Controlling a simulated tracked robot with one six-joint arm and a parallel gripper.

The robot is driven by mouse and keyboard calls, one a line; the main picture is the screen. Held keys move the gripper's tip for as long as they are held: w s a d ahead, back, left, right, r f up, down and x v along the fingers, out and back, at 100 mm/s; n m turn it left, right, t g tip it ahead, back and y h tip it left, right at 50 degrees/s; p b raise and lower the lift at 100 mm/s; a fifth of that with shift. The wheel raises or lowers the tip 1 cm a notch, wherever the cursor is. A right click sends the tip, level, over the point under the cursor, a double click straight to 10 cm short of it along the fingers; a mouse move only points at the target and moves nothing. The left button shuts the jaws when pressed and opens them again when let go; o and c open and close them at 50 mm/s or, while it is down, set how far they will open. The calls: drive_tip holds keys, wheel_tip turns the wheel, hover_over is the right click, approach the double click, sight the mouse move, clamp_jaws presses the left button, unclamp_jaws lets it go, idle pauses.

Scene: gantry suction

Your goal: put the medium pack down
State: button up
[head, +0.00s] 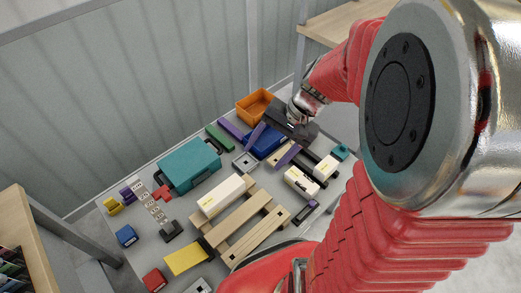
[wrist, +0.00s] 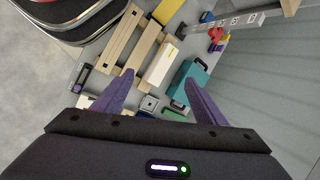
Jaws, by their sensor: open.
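A long white pack with a yellow mark (head: 222,196) lies flat on the wooden pallet (head: 262,232), along its far slat. The wrist view shows this pack (wrist: 160,63) just beyond my fingertips, apart from them. A shorter white pack (head: 301,183) and a smaller white one (head: 326,167) lie on the table to the right of the pallet. The frames do not make clear which of them is called medium. My gripper (head: 262,157) is open and empty above the table, behind the pallet. In the wrist view its purple fingers (wrist: 160,79) are spread wide with nothing between the tips.
A teal case (head: 190,166), a blue bin (head: 264,142) and an orange bin (head: 256,104) stand along the back. A small grey square tray (head: 245,161) lies behind the pallet. A yellow block (head: 187,258) is at the front left. The table is crowded, with narrow gaps.

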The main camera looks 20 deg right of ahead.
drive_tip(key=s+a+r+n+t+h, duration=0.3)
drive_tip(key=s+a+r+n+h, duration=0.2)
drive_tip(key=s+r+n, duration=0.3)
drive_tip(key=shift+a+r+n+t, duration=0.15)
drive_tip(key=shift+r+n+t, duration=0.25)
drive_tip(key=shift+r, duration=1.7)
drive_tip(key=shift+c, duration=0.3)
